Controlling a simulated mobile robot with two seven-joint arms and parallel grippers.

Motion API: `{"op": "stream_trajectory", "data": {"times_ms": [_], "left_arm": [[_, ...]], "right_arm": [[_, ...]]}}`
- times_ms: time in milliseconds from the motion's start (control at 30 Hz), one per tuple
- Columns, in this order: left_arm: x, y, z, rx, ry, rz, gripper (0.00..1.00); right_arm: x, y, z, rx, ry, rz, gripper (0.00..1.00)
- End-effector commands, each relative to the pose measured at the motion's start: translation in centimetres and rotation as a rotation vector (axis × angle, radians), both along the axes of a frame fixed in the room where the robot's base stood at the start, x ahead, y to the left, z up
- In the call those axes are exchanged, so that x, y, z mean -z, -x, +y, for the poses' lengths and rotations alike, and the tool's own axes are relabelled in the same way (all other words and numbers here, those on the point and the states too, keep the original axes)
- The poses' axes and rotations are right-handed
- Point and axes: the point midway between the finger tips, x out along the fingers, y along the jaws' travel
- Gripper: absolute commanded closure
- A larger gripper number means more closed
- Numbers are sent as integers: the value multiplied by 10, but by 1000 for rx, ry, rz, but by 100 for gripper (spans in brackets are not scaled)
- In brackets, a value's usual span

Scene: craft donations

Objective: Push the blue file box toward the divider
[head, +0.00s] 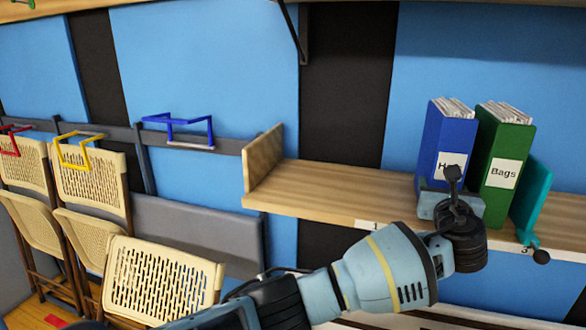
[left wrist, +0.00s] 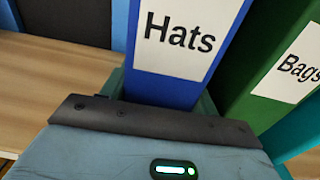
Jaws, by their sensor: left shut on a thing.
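The blue file box (head: 446,138), labelled "Hats" in the left wrist view (left wrist: 180,88), stands upright on the wooden shelf, filled with papers. The green file box (head: 507,146), labelled "Bags", stands upright just to its right. The teal divider (head: 535,198) is right of the green box, with a dark clamp knob at the shelf's front edge. My left gripper (head: 440,190) is at the lower front of the blue box, shut on it. Its housing hides the box's lower part and the finger contact. I cannot tell whether the two boxes touch. My right gripper is not in view.
The wooden shelf (head: 330,192) is bare left of the blue box, up to an upright wooden end panel (head: 264,160). Folding chairs (head: 92,180) hang or stand at the left, below coloured hooks. A dark bracket (head: 300,35) comes down from above.

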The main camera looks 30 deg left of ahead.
Motion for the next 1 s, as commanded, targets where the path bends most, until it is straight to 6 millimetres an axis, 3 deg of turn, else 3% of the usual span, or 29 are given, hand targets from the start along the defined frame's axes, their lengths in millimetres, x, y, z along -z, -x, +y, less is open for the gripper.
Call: {"op": "stream_trajectory", "data": {"times_ms": [367, 833, 867, 967, 1000], "left_arm": [[2, -4, -18, 2, 1, 2, 67], [1, -4, -19, 2, 0, 1, 67], [0, -4, -19, 2, 0, 1, 39], [0, -4, -19, 2, 0, 1, 26], [0, -4, -19, 2, 0, 1, 25]], "right_arm": [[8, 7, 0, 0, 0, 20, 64], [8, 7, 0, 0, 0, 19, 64], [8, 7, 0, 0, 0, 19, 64], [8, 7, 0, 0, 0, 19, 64], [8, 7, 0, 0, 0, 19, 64]]}}
